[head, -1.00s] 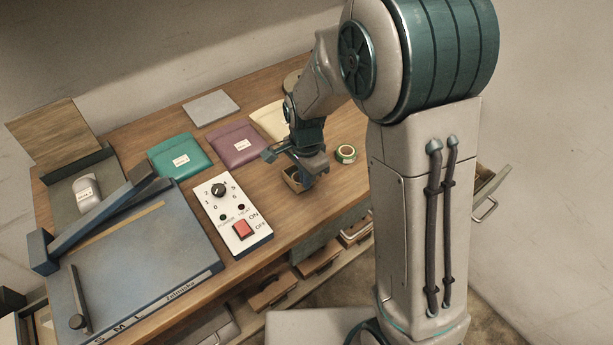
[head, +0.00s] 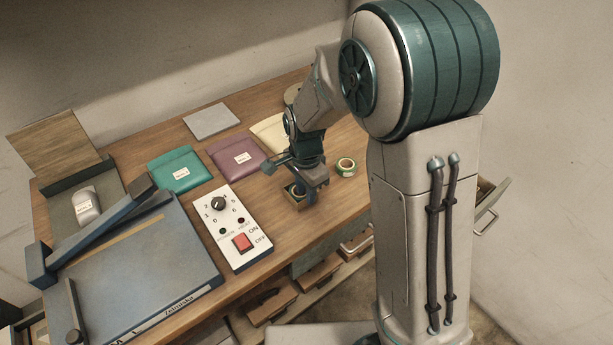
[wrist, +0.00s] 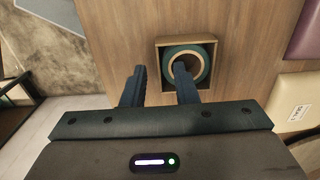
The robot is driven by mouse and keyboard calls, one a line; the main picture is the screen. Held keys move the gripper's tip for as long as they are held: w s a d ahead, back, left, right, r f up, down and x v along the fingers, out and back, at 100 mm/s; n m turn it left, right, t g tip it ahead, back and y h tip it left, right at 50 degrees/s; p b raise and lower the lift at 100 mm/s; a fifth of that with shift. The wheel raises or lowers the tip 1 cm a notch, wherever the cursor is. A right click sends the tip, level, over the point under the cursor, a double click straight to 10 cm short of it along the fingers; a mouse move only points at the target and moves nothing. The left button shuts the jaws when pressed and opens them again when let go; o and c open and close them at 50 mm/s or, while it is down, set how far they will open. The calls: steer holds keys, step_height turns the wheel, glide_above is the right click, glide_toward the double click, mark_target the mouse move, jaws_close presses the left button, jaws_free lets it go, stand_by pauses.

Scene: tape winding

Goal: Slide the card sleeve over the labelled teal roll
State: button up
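The card sleeve (wrist: 211,43) is a brown, open-topped square box on the wooden table. In the wrist view the teal roll (wrist: 203,60) shows inside it, with the sleeve's walls around the roll. The roll's label cannot be made out. My gripper (wrist: 160,72) is open, its two dark blue fingers apart. One finger is outside the sleeve's left wall and the other reaches over the roll's middle, hiding part of it. In the head view my gripper (head: 306,200) is at the sleeve (head: 296,204) and partly covers it.
A green-and-white tape roll (head: 347,168) stands just right of my gripper. A switch box (head: 232,228) with a red switch lies to the left. Teal (head: 180,169), purple (head: 238,157) and cream (head: 271,131) pouches lie behind. The table's front edge and open drawers are close.

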step_height(320, 180, up, 13)
steer(key=shift+r, duration=0.2)
steer(key=shift+d, duration=0.1)
stand_by(0.5)
steer(key=s+d+n+t, duration=0.3)
steer(key=s+d+n, duration=0.8)
steer(key=s, duration=0.5)
steer(key=shift+s+d+r, duration=0.15)
steer(key=shift+d+r, duration=0.1)
steer(key=shift+d, duration=0.45)
